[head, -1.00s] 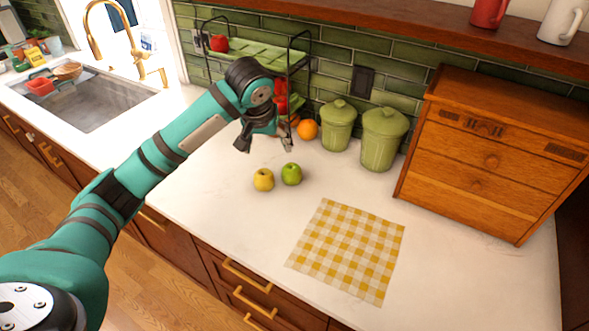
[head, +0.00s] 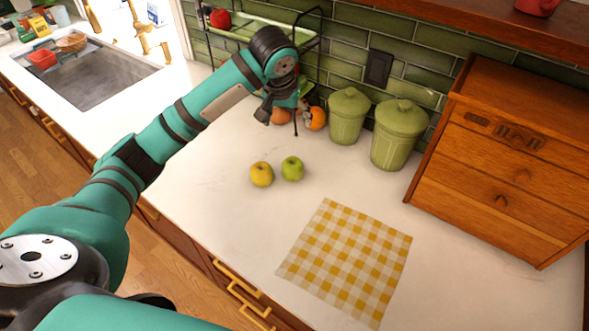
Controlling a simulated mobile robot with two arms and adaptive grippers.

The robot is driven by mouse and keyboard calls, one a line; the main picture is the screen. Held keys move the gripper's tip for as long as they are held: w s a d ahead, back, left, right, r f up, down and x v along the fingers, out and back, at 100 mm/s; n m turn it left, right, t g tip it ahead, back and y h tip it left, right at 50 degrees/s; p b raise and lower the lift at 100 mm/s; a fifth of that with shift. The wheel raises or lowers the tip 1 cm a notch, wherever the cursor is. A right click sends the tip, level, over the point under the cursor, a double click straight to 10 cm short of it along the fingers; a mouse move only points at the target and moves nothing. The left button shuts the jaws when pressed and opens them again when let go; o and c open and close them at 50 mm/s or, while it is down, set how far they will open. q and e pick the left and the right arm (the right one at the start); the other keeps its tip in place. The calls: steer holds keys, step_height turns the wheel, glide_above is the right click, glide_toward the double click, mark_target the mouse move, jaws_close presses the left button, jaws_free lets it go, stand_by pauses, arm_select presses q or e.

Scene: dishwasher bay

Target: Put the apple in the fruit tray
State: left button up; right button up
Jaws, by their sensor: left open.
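A yellow apple (head: 261,174) and a green apple (head: 293,168) stand close together on the white counter. The fruit tray is a black-framed rack with a green upper tier (head: 262,38); a red apple (head: 219,18) lies on that tier. My arm hides much of its lower part. My left gripper (head: 282,118) is open, in front of the rack and behind the two apples in the picture. An orange fruit (head: 281,117) shows between its fingers, and an orange (head: 316,118) is just right of it; I cannot tell whether it touches either. My right gripper is not in view.
Two green lidded canisters (head: 347,117) (head: 397,135) stand right of the rack. A wooden drawer box (head: 505,160) is at the right. A yellow checked cloth (head: 348,262) lies flat in front. A sink (head: 95,80) is at the far left. Counter around the apples is clear.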

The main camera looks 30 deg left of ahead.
arm_select(q)
steer(key=f+b, duration=0.1)
steer(key=f, duration=0.1)
steer(key=b, duration=0.7)
glide_toward(292, 164)
steer(key=p+x, duration=0.2)
steer(key=x, duration=0.5)
steer(key=shift+w+f+p, duration=0.15)
steer(key=shift+f+p, duration=0.05)
steer(key=shift+p, duration=0.15)
steer(key=p+x, duration=0.1)
steer(key=x, duration=0.3)
steer(key=shift+a+f+p, duration=0.1)
steer(key=shift+f+p, duration=0.3)
steer(key=shift+w+f, duration=0.15)
steer(key=shift+f, duration=0.1)
steer(key=shift+r, duration=0.1)
steer(key=c, duration=1)
